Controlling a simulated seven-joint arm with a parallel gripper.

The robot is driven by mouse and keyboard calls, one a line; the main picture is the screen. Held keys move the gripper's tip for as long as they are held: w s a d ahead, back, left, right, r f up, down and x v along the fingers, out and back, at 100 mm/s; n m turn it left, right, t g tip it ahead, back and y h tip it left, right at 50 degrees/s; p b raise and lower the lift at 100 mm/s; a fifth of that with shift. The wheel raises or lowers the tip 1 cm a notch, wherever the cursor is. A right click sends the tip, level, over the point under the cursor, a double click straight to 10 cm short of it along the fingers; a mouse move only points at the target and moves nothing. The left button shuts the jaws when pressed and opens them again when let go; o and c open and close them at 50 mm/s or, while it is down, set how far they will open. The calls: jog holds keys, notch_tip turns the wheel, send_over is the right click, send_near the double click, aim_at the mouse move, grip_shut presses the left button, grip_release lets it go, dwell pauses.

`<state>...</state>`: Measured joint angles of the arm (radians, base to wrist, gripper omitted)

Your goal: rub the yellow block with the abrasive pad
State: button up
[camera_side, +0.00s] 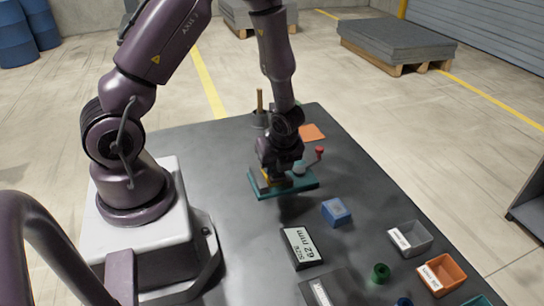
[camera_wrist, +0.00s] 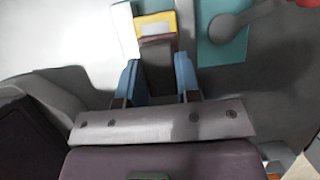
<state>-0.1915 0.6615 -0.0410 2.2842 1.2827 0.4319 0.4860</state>
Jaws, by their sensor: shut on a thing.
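The yellow block (camera_side: 274,183) sits on a teal plate (camera_side: 302,188), mostly hidden by my gripper in the side view. Its yellow edge (camera_wrist: 155,18) also shows in the wrist view, just beyond the fingertips. My gripper (camera_side: 274,170) points down over the block. In the wrist view its blue fingers (camera_wrist: 158,80) are shut on a dark grey piece with a maroon edge, seemingly the abrasive pad (camera_wrist: 158,62). The pad is at or just above the block; I cannot tell whether they touch. The plate carries a grey lever with a red knob (camera_side: 320,150).
A blue block (camera_side: 336,211) and a box marked 62 mm (camera_side: 302,247) lie nearer the camera. A grey bin (camera_side: 410,238), an orange bin (camera_side: 442,273) and a green ring (camera_side: 381,272) are at the right. An orange sheet (camera_side: 312,132) lies behind. The table's left middle is clear.

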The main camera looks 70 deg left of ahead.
jog(key=shift+d, duration=0.55)
jog(key=shift+a+r, duration=0.15)
jog(key=shift+r, duration=3.95)
